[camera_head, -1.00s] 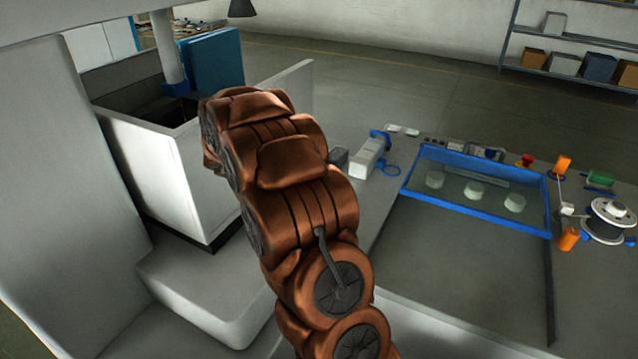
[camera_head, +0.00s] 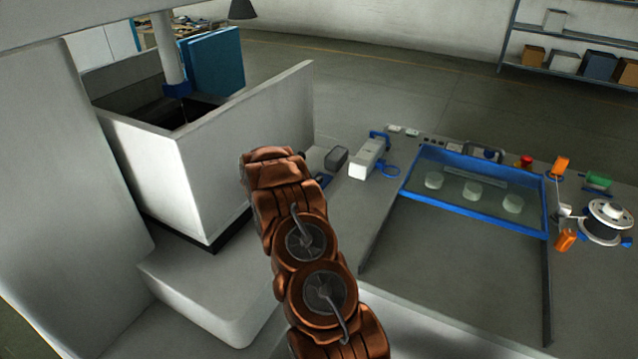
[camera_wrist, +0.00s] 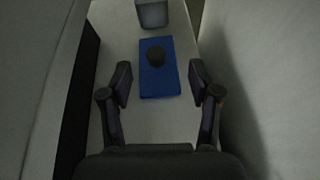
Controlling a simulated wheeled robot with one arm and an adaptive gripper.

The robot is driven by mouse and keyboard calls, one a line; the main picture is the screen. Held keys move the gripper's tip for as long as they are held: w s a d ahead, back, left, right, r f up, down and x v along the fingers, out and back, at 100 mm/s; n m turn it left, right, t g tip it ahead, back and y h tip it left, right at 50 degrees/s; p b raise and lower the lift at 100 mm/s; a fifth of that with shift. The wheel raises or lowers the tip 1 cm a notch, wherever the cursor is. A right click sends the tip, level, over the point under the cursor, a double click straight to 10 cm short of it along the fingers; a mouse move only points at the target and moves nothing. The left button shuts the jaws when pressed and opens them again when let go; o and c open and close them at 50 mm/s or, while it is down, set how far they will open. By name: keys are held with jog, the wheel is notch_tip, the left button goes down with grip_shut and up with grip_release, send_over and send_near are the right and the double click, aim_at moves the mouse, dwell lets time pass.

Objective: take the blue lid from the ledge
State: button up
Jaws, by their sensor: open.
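The blue lid (camera_wrist: 160,83) lies flat on the pale ledge (camera_wrist: 145,120) in the wrist view. It is a blue rectangle with a round dark knob (camera_wrist: 156,55) on top. My gripper (camera_wrist: 160,72) is open, with one finger on each side of the lid in the picture. Clear gaps show between the fingers and the lid, so it holds nothing.
A grey box (camera_wrist: 152,14) stands just beyond the lid; it also shows in the head view (camera_head: 336,158). A blue-framed tray (camera_head: 475,190) and a wire spool (camera_head: 607,220) stand at right.

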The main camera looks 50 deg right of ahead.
jog(key=shift+w+d+f+n, duration=0.2)
jog(key=shift+d+f+n, duration=0.1)
jog(key=shift+f, duration=0.25)
jog(key=shift+w+d+f+n, duration=0.2)
jog(key=shift+f+n, duration=0.1)
jog(key=shift+f, duration=0.2)
jog(key=shift+t, duration=0.3)
jog(key=shift+f+p+x, duration=0.1)
jog(key=shift+p+x, duration=0.9)
jog(key=shift+x, duration=0.95)
jog(key=shift+f+p+x, duration=0.15)
jog(key=shift+p+x, duration=0.85)
jog(key=shift+x, duration=0.95)
jog(key=shift+a, duration=0.1)
grip_shut()
